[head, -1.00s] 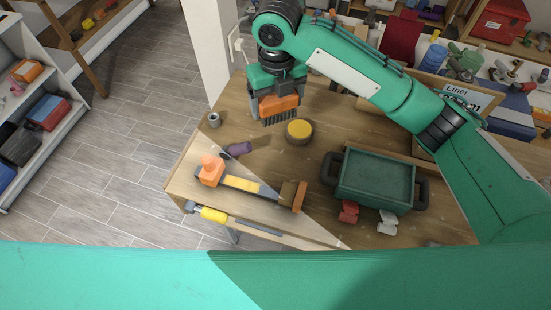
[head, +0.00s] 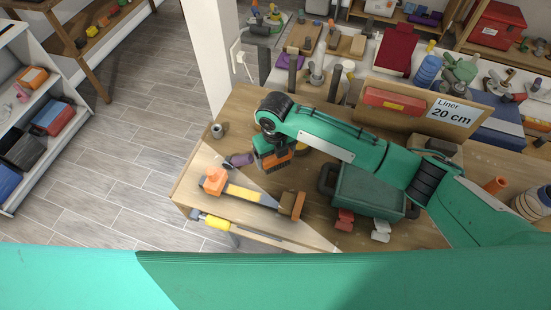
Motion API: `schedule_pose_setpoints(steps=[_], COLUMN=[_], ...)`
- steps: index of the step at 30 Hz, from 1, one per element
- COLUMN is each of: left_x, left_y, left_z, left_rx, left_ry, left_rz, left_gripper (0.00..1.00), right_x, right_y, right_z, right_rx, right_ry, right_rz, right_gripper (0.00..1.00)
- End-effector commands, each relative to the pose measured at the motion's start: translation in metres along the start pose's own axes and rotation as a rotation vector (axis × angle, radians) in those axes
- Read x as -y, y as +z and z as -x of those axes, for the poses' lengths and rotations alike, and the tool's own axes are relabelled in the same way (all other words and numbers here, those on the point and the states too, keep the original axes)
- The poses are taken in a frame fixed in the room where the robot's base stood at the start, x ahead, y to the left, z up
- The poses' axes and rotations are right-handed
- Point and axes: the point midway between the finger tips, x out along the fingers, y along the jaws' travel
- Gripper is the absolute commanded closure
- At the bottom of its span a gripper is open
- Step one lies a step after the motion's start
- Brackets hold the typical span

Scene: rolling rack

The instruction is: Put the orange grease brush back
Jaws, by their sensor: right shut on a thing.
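My right gripper (head: 272,156) is shut on the orange grease brush (head: 279,161), an orange block with dark bristles. It hangs over the left part of the wooden workbench (head: 185,185), just behind an orange-ended tool with a yellow band. The gripper and arm hide part of the brush, and I cannot tell whether its bristles touch the bench. My left gripper is not in view.
The orange-ended tool (head: 243,193) lies in front. A green tray (head: 368,192) stands right. A grey cup (head: 217,131) stands behind left. A "Liner 20 cm" board (head: 450,112) and cluttered shelves are at the back.

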Motion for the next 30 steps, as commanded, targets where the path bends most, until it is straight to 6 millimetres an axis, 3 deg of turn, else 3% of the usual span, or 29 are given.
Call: schedule_pose_setpoints(steps=[7,18,19,21,30], left_x=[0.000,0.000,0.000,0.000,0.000], left_y=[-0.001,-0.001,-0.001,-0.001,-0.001], left_z=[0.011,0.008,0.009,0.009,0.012], left_rx=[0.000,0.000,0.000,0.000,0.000], left_ry=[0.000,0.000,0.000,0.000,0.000], left_rz=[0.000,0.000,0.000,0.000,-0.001], left_gripper=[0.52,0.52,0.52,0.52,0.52], right_x=[0.000,0.000,0.000,0.000,0.000], right_y=[-0.001,0.000,-0.001,-0.001,0.000], right_z=[-0.031,-0.036,-0.036,-0.035,-0.031], right_rx=[-0.002,-0.001,-0.001,-0.001,-0.001], right_ry=[0.001,0.000,0.000,0.000,0.000], right_rz=[0.000,0.000,0.000,0.000,0.000], right_gripper=[0.37,0.37,0.14,0.01,0.00])
